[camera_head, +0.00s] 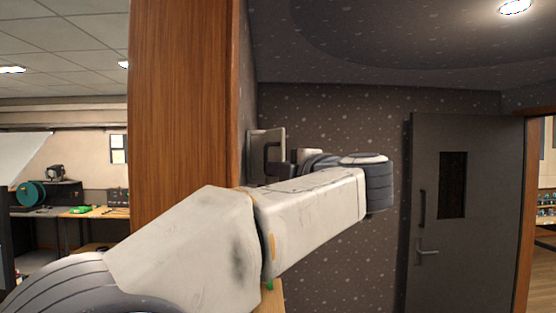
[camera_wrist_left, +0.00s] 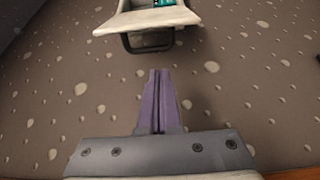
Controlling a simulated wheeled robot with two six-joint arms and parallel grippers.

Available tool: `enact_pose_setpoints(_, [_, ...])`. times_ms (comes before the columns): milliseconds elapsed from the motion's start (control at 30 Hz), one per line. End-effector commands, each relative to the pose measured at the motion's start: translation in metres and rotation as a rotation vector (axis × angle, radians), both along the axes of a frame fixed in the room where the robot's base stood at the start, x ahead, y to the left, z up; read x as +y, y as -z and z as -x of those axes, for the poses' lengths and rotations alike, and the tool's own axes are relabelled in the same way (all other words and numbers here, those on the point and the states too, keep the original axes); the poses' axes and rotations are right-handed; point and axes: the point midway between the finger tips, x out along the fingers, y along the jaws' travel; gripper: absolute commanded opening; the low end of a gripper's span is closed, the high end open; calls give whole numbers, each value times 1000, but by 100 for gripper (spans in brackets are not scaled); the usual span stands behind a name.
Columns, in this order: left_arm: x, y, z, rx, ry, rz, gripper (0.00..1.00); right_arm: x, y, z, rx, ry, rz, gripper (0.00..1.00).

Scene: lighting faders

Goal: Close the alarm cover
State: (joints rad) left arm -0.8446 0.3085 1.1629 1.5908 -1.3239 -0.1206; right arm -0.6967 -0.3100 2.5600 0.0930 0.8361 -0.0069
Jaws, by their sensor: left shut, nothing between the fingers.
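The alarm cover (camera_head: 278,139) is a pale panel with a dark handle, standing out on the speckled wall in the head view. In the left wrist view the pale cover (camera_wrist_left: 146,20) is at the top edge, with its dark handle (camera_wrist_left: 148,46) towards me. It appears open, with something teal showing inside; its upper part is cut off. My left gripper (camera_wrist_left: 160,72) has its purple fingers shut and empty, pointing at the handle with a small gap in the picture. In the head view my left arm hides the fingertips. My right gripper is not in view.
A wooden post (camera_head: 184,95) stands left of the cover. A grey door (camera_head: 455,245) is at the right. A workbench (camera_head: 95,212) with items is at the far left. The speckled wall (camera_head: 340,105) around the cover looks clear.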

Motion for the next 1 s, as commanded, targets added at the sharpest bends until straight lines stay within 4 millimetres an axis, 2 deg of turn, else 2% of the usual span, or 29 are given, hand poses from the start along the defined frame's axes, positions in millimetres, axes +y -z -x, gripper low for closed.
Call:
enact_pose_setpoints(33, [6, -5, -10, 2, -5, -2, 0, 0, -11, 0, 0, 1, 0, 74])
enact_pose_setpoints(100, [12, -5, -21, 2, -4, -4, 0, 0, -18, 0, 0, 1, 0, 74])
enact_pose_setpoints(300, [24, -4, -46, -1, -1, -3, 0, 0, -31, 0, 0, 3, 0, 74])
enact_pose_setpoints(400, [28, -3, -53, -1, -1, -3, 0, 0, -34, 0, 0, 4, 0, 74])
enact_pose_setpoints(867, [29, -1, -55, -2, 0, -1, 0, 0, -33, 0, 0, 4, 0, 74])
enact_pose_setpoints(1000, [37, 0, -55, -2, -13, -2, 0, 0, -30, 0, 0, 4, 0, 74])
